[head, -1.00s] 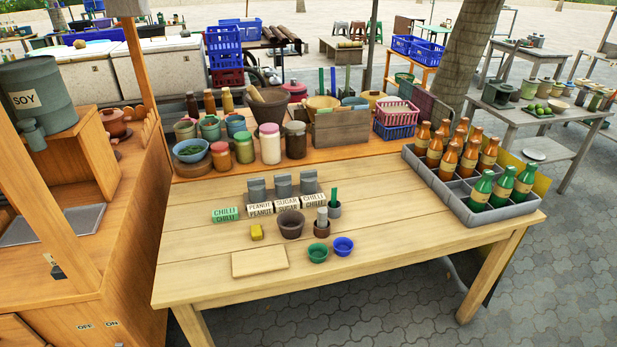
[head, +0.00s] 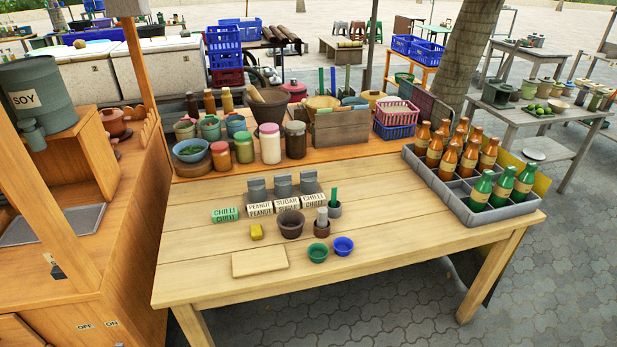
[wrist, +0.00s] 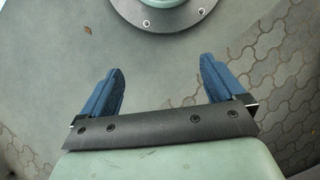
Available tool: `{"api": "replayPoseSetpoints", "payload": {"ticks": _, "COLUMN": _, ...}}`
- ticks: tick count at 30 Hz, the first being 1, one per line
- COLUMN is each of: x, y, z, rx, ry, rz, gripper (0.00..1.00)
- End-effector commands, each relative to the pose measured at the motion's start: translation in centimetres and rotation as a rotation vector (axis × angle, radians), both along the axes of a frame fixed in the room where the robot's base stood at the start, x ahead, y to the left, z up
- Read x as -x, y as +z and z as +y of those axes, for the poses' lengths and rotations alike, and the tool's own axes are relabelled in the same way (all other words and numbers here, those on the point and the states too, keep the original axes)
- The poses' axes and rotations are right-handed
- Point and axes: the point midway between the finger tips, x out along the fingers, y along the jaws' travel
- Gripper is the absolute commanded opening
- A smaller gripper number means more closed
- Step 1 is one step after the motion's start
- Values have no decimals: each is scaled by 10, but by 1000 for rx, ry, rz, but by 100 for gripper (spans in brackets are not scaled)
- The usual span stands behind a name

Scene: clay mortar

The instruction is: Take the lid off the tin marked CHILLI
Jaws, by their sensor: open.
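In the head view, a row of small grey tins stands on the wooden table, with white lettered faces in front reading PEANUT, SUGAR and CHILLI. The grey tin at the right end (head: 308,182) stands behind the white CHILLI label (head: 314,202). A separate green block marked CHILLI (head: 225,215) sits at the left of the row. The lids are too small to make out clearly. My gripper (wrist: 161,67) shows only in the wrist view, its two blue fingers wide apart with nothing between them. It is away from the tins, above paving.
A brown mortar (head: 291,224), yellow block (head: 257,232), green bowl (head: 318,253), blue bowl (head: 343,246) and pale board (head: 259,261) lie in front of the tins. A grey bottle crate (head: 484,212) stands at right. The table's front right is clear.

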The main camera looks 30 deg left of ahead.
Motion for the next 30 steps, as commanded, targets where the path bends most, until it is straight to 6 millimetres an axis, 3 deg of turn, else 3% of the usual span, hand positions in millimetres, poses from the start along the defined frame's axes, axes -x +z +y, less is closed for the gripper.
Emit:
{"api": "replayPoseSetpoints", "payload": {"ticks": 3, "x": -41, "y": 16, "z": 8, "rx": -17, "ry": 76, "rz": -59, "gripper": 96}}
{"api": "replayPoseSetpoints", "payload": {"ticks": 17, "x": -172, "y": 99, "z": 51, "rx": -67, "ry": 370, "rz": -259, "gripper": 96}}
{"api": "replayPoseSetpoints", "payload": {"ticks": 30, "x": -274, "y": 212, "z": 108, "rx": -85, "ry": 653, "rz": -445, "gripper": 96}}
